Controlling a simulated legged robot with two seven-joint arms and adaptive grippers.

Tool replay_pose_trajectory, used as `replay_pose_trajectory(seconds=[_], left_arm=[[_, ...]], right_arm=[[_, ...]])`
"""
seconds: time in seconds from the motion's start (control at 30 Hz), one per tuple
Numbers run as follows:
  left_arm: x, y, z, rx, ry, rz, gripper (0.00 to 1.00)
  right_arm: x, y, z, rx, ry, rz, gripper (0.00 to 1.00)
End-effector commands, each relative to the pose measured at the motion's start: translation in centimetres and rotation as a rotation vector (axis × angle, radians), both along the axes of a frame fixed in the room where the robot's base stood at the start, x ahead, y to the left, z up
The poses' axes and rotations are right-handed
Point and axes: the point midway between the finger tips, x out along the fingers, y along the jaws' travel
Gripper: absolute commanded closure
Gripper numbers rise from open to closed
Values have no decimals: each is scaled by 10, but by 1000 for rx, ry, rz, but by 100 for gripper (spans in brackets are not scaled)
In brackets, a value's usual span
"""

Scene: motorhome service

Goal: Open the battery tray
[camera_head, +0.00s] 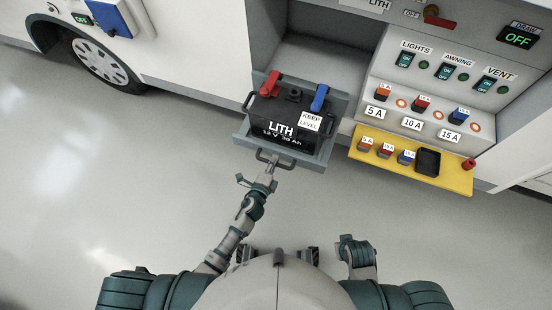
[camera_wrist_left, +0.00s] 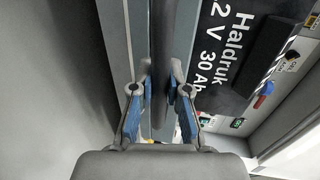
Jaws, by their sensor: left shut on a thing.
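The grey battery tray (camera_head: 309,160) stands pulled out of the open compartment in the motorhome's side. A black battery (camera_head: 285,122) marked LITH sits in it, with a red terminal lever, a blue one and a KEEP LEVEL label. The dark tray handle (camera_head: 285,163) is on the tray's front. My left gripper (camera_head: 269,165) is shut on this handle; in the left wrist view the blue-padded fingers (camera_wrist_left: 161,95) close around the dark handle bar (camera_wrist_left: 159,45). My right arm is folded low in the head view, and its gripper jaws cannot be made out.
Right of the tray is a fuse panel (camera_head: 420,122) with switches and coloured fuses. A yellow shelf (camera_head: 451,181) with several fuses juts out below it. A wheel (camera_head: 98,60) and blue box (camera_head: 110,14) are at upper left. The grey floor in front is clear.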

Motion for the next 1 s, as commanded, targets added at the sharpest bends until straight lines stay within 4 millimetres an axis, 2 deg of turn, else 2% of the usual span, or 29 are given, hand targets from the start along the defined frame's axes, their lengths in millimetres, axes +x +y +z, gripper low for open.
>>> replay_pose_trajectory(seconds=[0.03,0.4,0.43,0.53,0.87,1.0], left_arm=[[0,8,-4,10,7,13,100],[-1,9,-4,8,7,13,100],[-1,9,-4,8,7,13,83],[-1,8,-4,7,6,11,59],[-4,3,-1,5,2,5,59],[-19,8,1,6,3,5,59]], right_arm=[[0,0,-1,0,1,0,100],[0,0,-2,0,2,0,100],[0,0,-2,0,2,0,100],[0,0,-2,0,1,1,100],[1,1,0,3,-5,0,100],[0,1,0,2,-4,0,100]])
